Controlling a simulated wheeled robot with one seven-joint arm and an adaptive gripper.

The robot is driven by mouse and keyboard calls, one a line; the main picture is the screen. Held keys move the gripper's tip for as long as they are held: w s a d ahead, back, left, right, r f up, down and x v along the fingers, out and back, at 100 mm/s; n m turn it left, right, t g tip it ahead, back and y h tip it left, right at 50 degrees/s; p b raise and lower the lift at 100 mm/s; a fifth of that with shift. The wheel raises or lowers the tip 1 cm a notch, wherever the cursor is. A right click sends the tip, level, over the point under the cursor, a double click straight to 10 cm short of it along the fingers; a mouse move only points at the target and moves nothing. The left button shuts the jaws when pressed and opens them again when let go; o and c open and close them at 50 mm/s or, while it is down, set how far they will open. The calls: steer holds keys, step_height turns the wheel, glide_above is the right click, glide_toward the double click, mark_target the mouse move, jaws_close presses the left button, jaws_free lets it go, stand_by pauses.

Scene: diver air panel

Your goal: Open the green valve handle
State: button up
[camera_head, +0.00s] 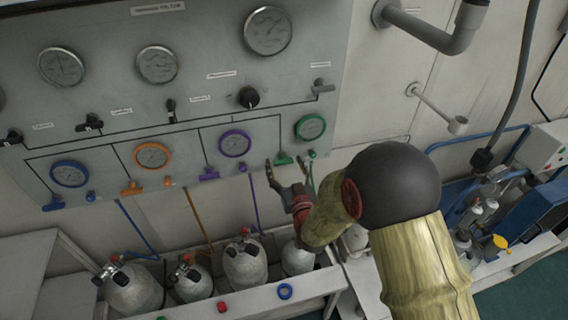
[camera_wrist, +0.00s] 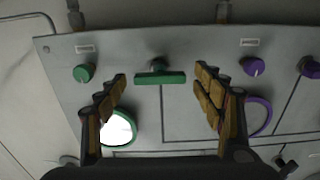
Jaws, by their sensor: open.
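The green valve handle (camera_wrist: 160,78) is a T-shaped bar on the grey panel, lying horizontally in the wrist view, between and ahead of my fingertips. In the head view the green handle (camera_head: 284,159) sits at the panel's lower right, below the green-rimmed gauge (camera_head: 310,127). My gripper (camera_wrist: 162,80) is open, one finger to each side of the handle, with no contact visible. In the head view my gripper (camera_head: 285,172) is just below the handle. A round green knob (camera_wrist: 84,73) is left of the handle in the wrist view.
The purple handle (camera_head: 209,173) and purple gauge (camera_head: 234,143) are left of the green set. Orange and blue sets lie farther left. Gas cylinders (camera_head: 245,262) stand in a white rack below. A grey pipe (camera_head: 430,35) juts out at upper right.

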steer(key=shift+w+a, duration=0.2)
steer(key=shift+w, duration=0.4)
steer(key=c, duration=0.3)
steer(key=c, duration=0.8)
steer(key=shift+c, duration=0.3)
